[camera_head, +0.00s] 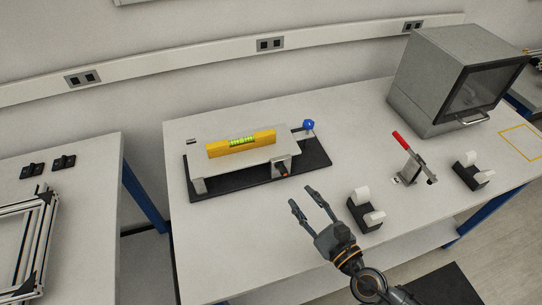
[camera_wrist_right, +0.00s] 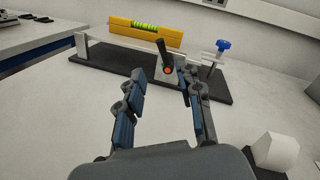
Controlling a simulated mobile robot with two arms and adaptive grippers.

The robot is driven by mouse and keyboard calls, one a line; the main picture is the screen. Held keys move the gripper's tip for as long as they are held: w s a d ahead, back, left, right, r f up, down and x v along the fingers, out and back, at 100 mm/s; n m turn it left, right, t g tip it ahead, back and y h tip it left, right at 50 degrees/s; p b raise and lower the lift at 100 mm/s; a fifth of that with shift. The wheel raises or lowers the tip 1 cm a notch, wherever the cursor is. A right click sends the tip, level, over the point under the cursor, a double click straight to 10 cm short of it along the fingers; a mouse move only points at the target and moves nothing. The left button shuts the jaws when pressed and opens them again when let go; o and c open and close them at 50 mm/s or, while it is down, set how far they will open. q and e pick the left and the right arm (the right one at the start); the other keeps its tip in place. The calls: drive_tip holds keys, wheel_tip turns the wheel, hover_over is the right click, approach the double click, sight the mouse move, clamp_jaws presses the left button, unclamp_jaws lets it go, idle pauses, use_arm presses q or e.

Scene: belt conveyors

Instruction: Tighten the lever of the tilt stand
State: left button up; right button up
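The tilt stand (camera_head: 230,167) is a light plate on a black base (camera_head: 313,161) on the white table. A yellow spirit level (camera_head: 225,148) lies on its plate. A dark lever (camera_head: 283,170) with an orange-red end sits at the stand's front right; in the right wrist view the lever (camera_wrist_right: 161,48) points up from a grey block. A blue knob (camera_head: 309,124) stands at the right end. My right gripper (camera_head: 309,197) is open and empty, in front of the lever and apart from it; its open fingers (camera_wrist_right: 165,93) frame the lever in the wrist view. My left gripper is not in view.
A black holder with white rollers (camera_head: 364,212) stands right of my right gripper. A red-handled toggle clamp (camera_head: 409,160), a second holder (camera_head: 468,172) and a grey box machine (camera_head: 445,85) are further right. The table left of the gripper is clear.

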sight(279, 168)
drive_tip(key=x, duration=0.2)
drive_tip(key=p+x, duration=0.1)
drive_tip(key=x, duration=0.3)
drive_tip(key=shift+r+p, duration=0.35)
drive_tip(key=shift+p, duration=0.05)
drive_tip(key=x, duration=0.5)
drive_tip(key=shift+w+a+f, duration=0.2)
drive_tip(key=shift+w+a+p, duration=0.2)
drive_tip(key=shift+w+p, duration=0.1)
drive_tip(key=shift+w, duration=0.1)
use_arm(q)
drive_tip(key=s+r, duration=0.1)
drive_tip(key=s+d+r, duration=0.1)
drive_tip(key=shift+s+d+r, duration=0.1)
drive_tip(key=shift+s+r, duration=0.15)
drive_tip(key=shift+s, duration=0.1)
use_arm(e)
clamp_jaws()
